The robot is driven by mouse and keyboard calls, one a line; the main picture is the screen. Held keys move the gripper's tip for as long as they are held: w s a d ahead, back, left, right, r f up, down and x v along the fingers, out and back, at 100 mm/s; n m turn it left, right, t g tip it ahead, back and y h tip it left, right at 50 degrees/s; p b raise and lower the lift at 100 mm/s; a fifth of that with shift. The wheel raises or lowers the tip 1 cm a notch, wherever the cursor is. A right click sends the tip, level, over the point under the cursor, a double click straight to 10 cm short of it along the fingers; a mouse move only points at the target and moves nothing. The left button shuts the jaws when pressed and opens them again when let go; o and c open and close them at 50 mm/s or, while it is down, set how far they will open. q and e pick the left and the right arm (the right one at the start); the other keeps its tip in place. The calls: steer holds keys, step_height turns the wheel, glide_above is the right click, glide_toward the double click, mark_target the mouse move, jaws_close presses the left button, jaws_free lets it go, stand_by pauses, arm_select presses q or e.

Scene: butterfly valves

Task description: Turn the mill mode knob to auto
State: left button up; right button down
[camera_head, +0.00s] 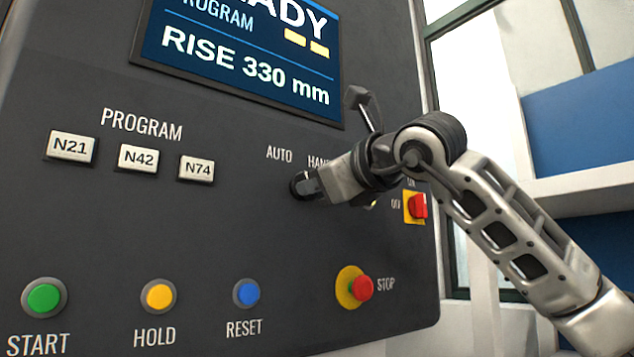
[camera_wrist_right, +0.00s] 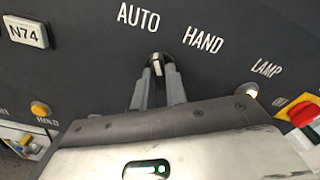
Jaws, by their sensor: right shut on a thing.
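The mode knob (camera_head: 298,187) is a small dark round knob on the grey control panel, below the AUTO (camera_head: 279,154) and HAND labels. In the right wrist view the knob (camera_wrist_right: 157,58) shows a pale bar that points up, roughly toward AUTO; its exact setting is hard to tell. My right gripper (camera_head: 311,186) reaches in from the right, shut on the knob. Its two fingers (camera_wrist_right: 158,74) lie on either side of the knob in the wrist view. The gripper hides part of the knob and of the HAND label in the head view. My left gripper is not in view.
A red and yellow switch (camera_head: 415,206) and the LAMP knob (camera_wrist_right: 248,90) sit right of the mode knob. Below are the STOP button (camera_head: 361,287) and START (camera_head: 43,298), HOLD and RESET buttons. Program keys (camera_head: 138,158) are to the left, the screen (camera_head: 240,55) above.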

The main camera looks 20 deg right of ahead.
steer(key=c, duration=1.4)
jaws_free()
steer(key=shift+c, duration=0.2)
arm_select(q)
steer(key=b, duration=0.2)
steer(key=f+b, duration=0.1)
steer(key=b, duration=0.1)
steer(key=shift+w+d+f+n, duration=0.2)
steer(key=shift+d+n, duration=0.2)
arm_select(e)
steer(key=v, duration=1.6)
